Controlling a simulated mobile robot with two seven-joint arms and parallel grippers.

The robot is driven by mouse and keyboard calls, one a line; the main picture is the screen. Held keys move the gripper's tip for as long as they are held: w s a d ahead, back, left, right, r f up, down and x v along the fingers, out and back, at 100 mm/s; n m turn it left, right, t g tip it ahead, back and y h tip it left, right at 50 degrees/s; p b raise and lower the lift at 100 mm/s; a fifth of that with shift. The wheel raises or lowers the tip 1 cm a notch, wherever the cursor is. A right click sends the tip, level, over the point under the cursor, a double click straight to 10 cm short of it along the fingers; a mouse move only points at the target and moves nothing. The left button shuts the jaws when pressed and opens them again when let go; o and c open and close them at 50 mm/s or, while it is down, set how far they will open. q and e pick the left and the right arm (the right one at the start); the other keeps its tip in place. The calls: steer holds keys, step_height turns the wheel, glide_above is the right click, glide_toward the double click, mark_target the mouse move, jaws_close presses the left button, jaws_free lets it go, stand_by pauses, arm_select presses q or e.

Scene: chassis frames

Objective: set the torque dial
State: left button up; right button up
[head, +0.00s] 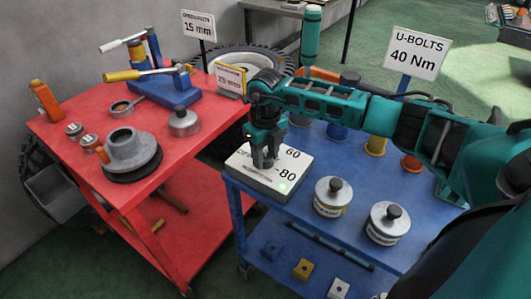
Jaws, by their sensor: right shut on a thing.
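The torque dial box (297,168) is a pale grey unit on the near left corner of the blue cart. Its top shows the marks 60 and 80, with other lettering partly covered. A small green light (283,187) glows near its front edge. My right gripper (265,162) points down over the box and is shut on the dial's knob, which the fingers mostly hide. I cannot tell exactly where the knob points. A sign (414,53) behind the cart reads U-BOLTS 40 Nm. My left gripper is not in view.
The blue cart (316,250) also carries two lidded grey pots (332,197) (387,223) at the right of the box and several coloured pieces behind. A red cart (190,148) at the left holds a blue-based tool (172,93), a grey hub (130,147) and small parts.

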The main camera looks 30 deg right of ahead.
mark_target(265, 157)
steer(key=o, duration=1.1)
steer(key=shift+c, duration=0.2)
step_height(265, 157, up, 13)
